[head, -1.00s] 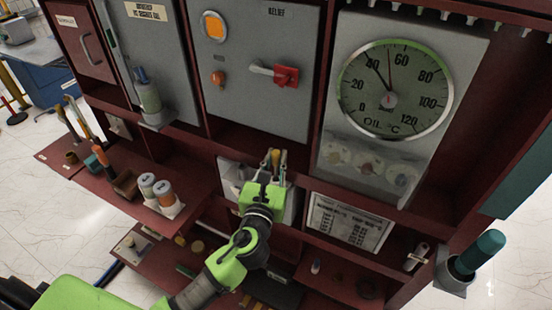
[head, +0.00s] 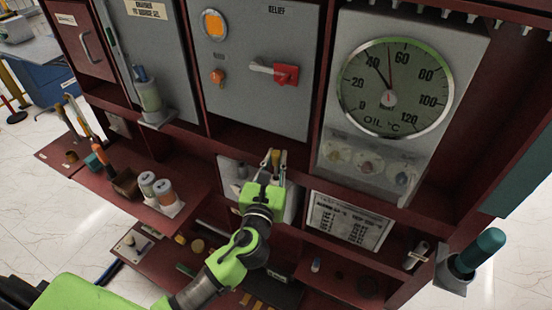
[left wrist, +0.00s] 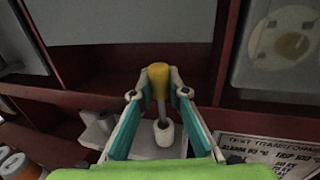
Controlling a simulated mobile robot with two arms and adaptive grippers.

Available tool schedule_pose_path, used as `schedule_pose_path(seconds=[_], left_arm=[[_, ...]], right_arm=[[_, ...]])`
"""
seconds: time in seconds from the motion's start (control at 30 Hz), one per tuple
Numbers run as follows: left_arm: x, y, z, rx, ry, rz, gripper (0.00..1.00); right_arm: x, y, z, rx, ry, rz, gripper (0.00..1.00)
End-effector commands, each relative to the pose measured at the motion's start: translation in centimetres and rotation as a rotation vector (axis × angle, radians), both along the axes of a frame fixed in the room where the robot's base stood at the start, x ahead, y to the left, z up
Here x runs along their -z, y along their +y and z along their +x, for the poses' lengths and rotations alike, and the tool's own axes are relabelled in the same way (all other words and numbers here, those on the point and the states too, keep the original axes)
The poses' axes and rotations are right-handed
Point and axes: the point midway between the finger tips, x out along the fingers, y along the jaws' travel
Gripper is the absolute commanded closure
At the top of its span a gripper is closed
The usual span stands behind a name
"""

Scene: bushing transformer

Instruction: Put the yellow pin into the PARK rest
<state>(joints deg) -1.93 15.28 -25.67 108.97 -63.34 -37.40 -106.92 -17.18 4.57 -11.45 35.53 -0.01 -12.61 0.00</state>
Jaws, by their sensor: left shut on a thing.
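My left gripper (head: 275,160) is shut on the yellow pin (left wrist: 158,76), in front of the cabinet's lower middle. In the left wrist view the pin's yellow head is between the two fingertips (left wrist: 158,92), with a thin grey shaft below it. The shaft's lower end lines up with a white round socket-like piece (left wrist: 163,134) on a pale bracket (left wrist: 148,148). I cannot tell whether the shaft is inside it or only in front of it. No PARK label is readable. My right gripper is not in view.
A second grey peg (left wrist: 104,122) stands left of the pin. The red cabinet shelf edge lies close behind the fingers. A label plate (head: 347,222) is to the right, the oil gauge (head: 395,88) above it. Two capped jars (head: 155,188) stand on the left shelf.

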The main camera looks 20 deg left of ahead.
Motion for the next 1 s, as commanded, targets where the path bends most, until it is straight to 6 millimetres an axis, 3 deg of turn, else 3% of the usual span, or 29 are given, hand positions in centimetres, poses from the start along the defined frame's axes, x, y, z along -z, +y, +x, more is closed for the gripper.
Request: schedule_pose_path(seconds=[1.0], left_arm=[[2.7,0.0,0.0,0.0,0.0,0.0,1.0]], right_arm=[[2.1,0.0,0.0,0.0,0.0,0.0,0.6]])
